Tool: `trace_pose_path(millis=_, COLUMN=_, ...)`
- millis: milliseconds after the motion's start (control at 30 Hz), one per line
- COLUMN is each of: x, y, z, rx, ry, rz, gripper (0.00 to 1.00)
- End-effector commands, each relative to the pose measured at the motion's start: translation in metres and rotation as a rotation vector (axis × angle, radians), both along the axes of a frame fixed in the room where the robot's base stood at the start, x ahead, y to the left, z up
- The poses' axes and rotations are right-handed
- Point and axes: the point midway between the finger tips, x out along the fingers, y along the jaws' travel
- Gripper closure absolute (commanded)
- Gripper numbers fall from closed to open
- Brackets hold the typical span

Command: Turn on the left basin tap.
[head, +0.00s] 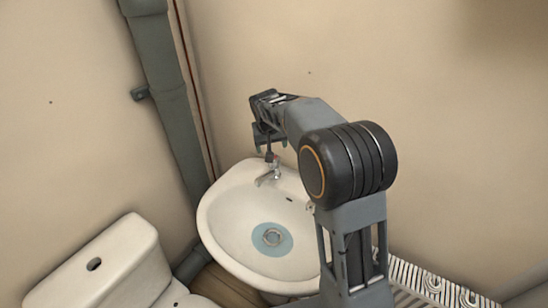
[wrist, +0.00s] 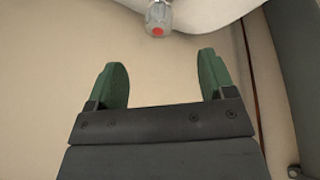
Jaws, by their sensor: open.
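The left basin tap (head: 268,174) is a chrome tap at the back rim of the white basin (head: 215,222). In the wrist view this tap (wrist: 158,18) shows at the top edge with a red dot on its head, and the rest of it is cut off. My gripper (head: 268,143) is above the tap in the head view. In the wrist view my gripper (wrist: 162,62) is open, with two green fingers apart and nothing between them. The tap head lies beyond the fingertips. Whether anything touches cannot be told.
A second tap (head: 310,207) is partly hidden by my arm at the basin's right. A toilet cistern (head: 100,262) stands at the lower left. A grey pipe (head: 165,80) runs down the wall corner.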

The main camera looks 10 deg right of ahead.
Motion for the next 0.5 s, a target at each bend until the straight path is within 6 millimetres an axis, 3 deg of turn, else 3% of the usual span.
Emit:
trace_pose_path(millis=200, x=0.009, y=-0.004, z=0.004, rx=0.057, ry=-0.093, rz=-0.241, gripper=0.24)
trace_pose_path(millis=500, x=0.015, y=-0.006, z=-0.008, rx=0.097, ry=-0.115, rz=-0.351, gripper=0.24)
